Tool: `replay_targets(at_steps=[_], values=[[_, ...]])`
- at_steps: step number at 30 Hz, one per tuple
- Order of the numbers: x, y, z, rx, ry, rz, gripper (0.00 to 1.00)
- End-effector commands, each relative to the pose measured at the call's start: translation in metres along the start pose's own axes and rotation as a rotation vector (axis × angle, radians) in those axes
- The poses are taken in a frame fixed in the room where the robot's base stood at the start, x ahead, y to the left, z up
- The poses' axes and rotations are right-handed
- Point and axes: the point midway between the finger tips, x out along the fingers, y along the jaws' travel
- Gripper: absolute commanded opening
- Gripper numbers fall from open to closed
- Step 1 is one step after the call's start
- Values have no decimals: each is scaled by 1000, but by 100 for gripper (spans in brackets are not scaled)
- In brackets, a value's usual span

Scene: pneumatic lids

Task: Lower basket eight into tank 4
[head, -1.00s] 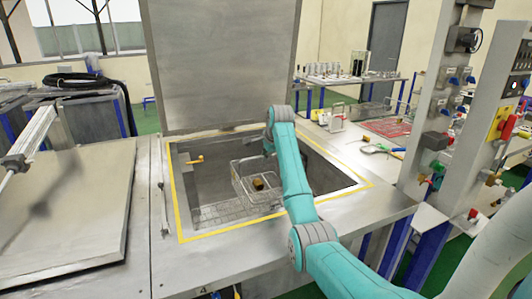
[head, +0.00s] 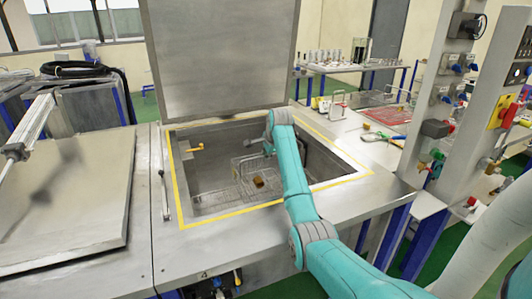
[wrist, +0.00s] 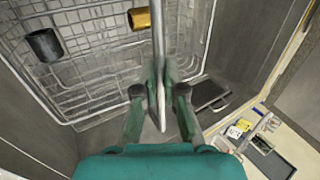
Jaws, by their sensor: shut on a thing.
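Tank 4 (head: 205,211) is an open square well with a yellow border, its lid (head: 222,60) raised upright behind it. A number 4 shows on the front panel below it. The wire basket (head: 240,170) hangs inside the tank, below the rim; its tag is not readable. In the wrist view the basket (wrist: 100,20) holds a brass cylinder (wrist: 140,18) and a dark cylinder (wrist: 44,45). In the head view my arm hides the fingers. Whether the basket touches the tank floor I cannot tell.
A closed lid (head: 75,200) covers the bench to the left. A grey post (head: 455,80) with valves stands at the right. A wire rack (head: 213,200) lies low inside the tank.

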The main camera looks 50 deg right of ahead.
Motion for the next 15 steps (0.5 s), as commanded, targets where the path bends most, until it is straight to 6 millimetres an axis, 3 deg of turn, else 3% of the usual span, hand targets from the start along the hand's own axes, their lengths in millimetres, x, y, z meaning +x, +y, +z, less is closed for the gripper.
replay_targets(at_steps=[15], values=[[22,12,0,-1,1,-6,0]])
